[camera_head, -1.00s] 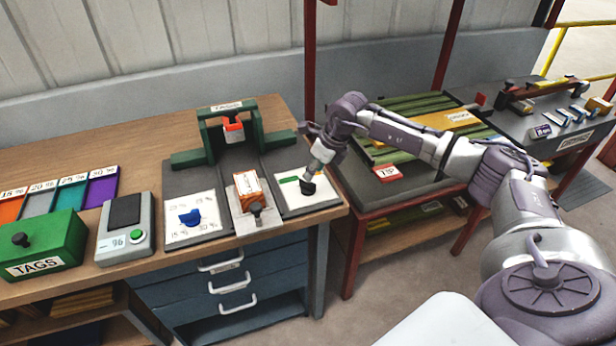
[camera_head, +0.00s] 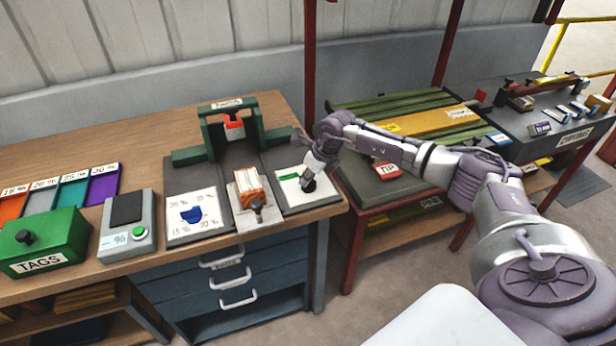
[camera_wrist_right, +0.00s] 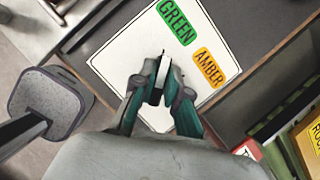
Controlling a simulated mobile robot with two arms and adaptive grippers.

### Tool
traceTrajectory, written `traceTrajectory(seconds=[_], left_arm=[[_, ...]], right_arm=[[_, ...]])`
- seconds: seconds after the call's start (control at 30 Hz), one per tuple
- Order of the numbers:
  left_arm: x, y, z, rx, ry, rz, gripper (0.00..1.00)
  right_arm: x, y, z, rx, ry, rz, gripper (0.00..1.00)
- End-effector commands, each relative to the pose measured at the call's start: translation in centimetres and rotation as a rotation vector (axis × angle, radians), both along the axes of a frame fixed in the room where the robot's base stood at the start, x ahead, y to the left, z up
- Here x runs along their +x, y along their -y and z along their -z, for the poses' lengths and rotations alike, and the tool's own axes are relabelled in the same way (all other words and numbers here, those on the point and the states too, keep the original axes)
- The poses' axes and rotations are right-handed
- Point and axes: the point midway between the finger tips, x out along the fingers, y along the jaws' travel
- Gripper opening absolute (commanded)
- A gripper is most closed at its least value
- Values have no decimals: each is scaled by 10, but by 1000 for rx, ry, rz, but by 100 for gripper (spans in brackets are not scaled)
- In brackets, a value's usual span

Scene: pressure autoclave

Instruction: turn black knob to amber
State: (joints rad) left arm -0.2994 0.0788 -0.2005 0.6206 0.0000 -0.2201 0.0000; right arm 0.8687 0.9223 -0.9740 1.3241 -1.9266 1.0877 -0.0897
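The white panel (camera_wrist_right: 112,58) carries a green GREEN label (camera_wrist_right: 176,22) and an amber AMBER label (camera_wrist_right: 209,68). In the head view the panel (camera_head: 310,204) lies at the bench's right end, and its green label (camera_head: 289,176) shows left of my gripper. My right gripper (camera_wrist_right: 162,84) is over the panel, its fingers close together around the narrow black knob (camera_wrist_right: 156,94). The knob is mostly hidden by the fingers. In the head view the dark knob (camera_head: 309,186) shows below the gripper. My left gripper is not in view.
Left of the panel stand a slotted block (camera_head: 249,186) with a small clamp and a panel with a blue dial (camera_head: 190,214). A green arch frame (camera_head: 208,140) stands behind. A red-legged table with a TIP sign (camera_head: 385,170) is close on the right.

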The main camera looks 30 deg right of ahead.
Motion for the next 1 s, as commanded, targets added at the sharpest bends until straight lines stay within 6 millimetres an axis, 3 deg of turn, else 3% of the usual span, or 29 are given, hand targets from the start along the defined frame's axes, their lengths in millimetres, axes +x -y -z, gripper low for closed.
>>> traceTrajectory(seconds=[0.47,1.0], left_arm=[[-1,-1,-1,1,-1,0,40],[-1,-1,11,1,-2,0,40]], right_arm=[[0,0,-1,0,1,77,0],[1,0,1,0,3,534,0]])
